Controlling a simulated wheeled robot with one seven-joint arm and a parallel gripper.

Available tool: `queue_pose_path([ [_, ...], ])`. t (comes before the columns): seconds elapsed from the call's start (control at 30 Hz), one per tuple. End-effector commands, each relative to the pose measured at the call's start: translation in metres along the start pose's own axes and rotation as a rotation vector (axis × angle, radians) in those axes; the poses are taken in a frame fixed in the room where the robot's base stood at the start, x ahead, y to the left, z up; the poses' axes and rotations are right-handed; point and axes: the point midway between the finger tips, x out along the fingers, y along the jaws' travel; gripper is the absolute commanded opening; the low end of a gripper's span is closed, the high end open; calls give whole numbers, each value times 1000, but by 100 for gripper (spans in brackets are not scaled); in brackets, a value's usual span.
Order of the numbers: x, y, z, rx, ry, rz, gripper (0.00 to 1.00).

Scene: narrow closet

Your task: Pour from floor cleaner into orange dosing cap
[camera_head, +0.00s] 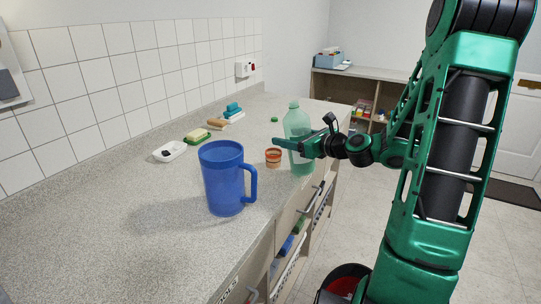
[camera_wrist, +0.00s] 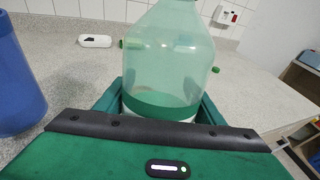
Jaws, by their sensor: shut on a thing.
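The floor cleaner is a translucent pale green bottle (camera_head: 297,122) with a narrow neck. It is upright near the counter's front edge; I cannot tell whether its base touches the counter. My gripper (camera_head: 292,146) is shut around the bottle's body from the right. In the wrist view the bottle (camera_wrist: 168,60) stands between the fingers of my gripper (camera_wrist: 165,100), with a dark green band low on it. The orange dosing cap (camera_head: 273,158) is a small open cup standing on the counter just left of the bottle. It does not show in the wrist view.
A large blue mug (camera_head: 223,180) stands left of the dosing cap, also in the wrist view (camera_wrist: 18,80). A small green cap (camera_head: 274,119) lies behind the bottle.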

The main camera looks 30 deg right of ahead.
Motion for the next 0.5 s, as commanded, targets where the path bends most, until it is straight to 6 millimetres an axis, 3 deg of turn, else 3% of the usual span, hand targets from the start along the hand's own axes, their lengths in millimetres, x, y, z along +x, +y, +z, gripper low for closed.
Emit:
queue_pose_path([
  [0.5, 0, 4, -9, -73, 247, 2, 19],
])
